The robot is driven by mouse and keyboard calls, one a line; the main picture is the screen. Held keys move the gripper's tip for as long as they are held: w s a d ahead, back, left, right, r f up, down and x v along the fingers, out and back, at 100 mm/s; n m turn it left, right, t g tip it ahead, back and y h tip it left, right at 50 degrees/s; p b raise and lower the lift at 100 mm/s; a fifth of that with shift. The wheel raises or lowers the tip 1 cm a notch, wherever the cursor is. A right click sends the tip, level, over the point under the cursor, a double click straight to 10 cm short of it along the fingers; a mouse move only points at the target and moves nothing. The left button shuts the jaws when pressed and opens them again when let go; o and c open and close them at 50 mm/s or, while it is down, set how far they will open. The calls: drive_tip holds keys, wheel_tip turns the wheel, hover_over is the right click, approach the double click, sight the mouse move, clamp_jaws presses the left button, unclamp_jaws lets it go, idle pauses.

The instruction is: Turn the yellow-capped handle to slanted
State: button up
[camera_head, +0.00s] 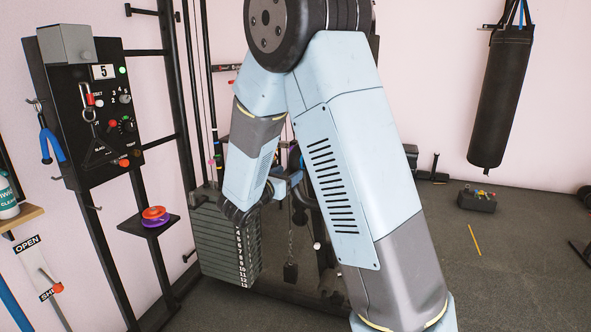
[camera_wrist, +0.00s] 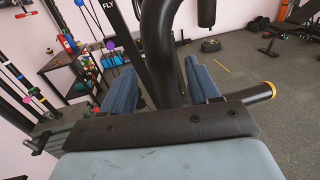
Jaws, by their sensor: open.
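A dark cylinder with a yellow ring at its end, which looks like the yellow-capped handle (camera_wrist: 255,93), sticks out to the right just beyond my gripper's palm in the wrist view. The rest of it is hidden behind the palm. My gripper (camera_wrist: 158,75) is open, with one blue finger on each side of a thick black curved tube (camera_wrist: 160,45). I cannot tell whether the fingers touch the tube or the handle. In the head view my gripper (camera_head: 287,187) is partly covered by my arm, beside the weight machine, and I cannot make out the handle.
The weight stack (camera_head: 228,240) stands just left of my gripper. A black control panel (camera_head: 90,110) and a small shelf with discs (camera_head: 150,222) are further left. A punching bag (camera_head: 500,95) hangs at right. Open floor lies at right around a toolbox (camera_head: 477,200).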

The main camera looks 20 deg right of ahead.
sight(297, 168)
drive_tip(key=shift+x, duration=3.05)
